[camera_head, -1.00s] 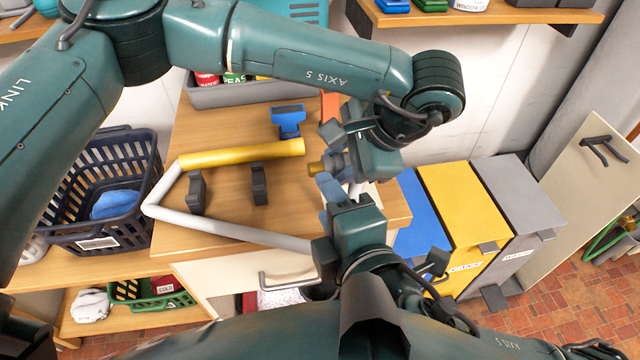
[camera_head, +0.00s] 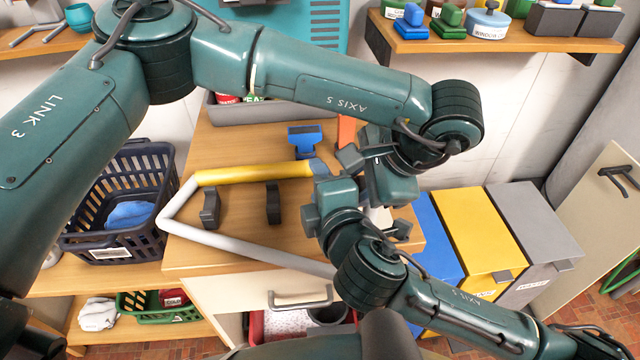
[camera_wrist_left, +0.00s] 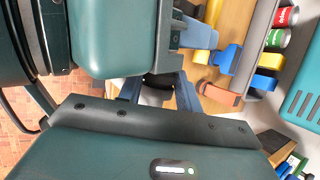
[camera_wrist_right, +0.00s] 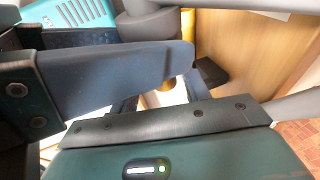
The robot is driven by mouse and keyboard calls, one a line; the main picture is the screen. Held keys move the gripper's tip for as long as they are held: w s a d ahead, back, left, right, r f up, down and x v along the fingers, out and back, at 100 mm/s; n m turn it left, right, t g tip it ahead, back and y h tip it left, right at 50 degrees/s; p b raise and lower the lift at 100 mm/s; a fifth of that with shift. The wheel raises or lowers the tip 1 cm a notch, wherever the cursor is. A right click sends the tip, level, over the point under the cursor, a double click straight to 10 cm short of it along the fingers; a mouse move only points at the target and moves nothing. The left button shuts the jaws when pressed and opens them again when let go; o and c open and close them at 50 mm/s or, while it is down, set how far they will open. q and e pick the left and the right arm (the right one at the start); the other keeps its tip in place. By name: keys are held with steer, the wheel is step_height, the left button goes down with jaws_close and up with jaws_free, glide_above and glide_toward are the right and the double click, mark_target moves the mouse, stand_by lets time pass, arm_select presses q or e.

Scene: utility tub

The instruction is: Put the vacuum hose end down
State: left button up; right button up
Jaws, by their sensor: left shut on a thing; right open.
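A bent tube, taken as the vacuum hose, lies along the wooden worktop. It has a yellow length (camera_head: 255,173) at the back and a grey length (camera_head: 245,243) at the front; its right-hand parts pass behind my grippers. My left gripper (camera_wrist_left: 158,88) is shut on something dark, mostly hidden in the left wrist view. My right gripper (camera_wrist_right: 158,98) is open and close beside the left one; the two overlap in the head view. A small brass-yellow piece (camera_wrist_right: 168,86) shows near the right fingers; whether it belongs to the hose end I cannot tell.
Two black brackets (camera_head: 210,207) stand on the worktop (camera_head: 240,218) inside the bend. A blue brush-like tool (camera_head: 305,141) is behind the yellow length. A dark basket (camera_head: 108,190) is at left; blue, yellow and grey bins (camera_head: 480,240) are at right.

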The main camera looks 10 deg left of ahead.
steer(key=shift+c, duration=0.4)
steer(key=shift+r, duration=0.2)
jaws_close()
arm_select(q)
steer(key=o, duration=1.1)
arm_select(e)
steer(key=shift+f, duration=0.15)
arm_select(q)
steer(key=shift+r, duration=0.1)
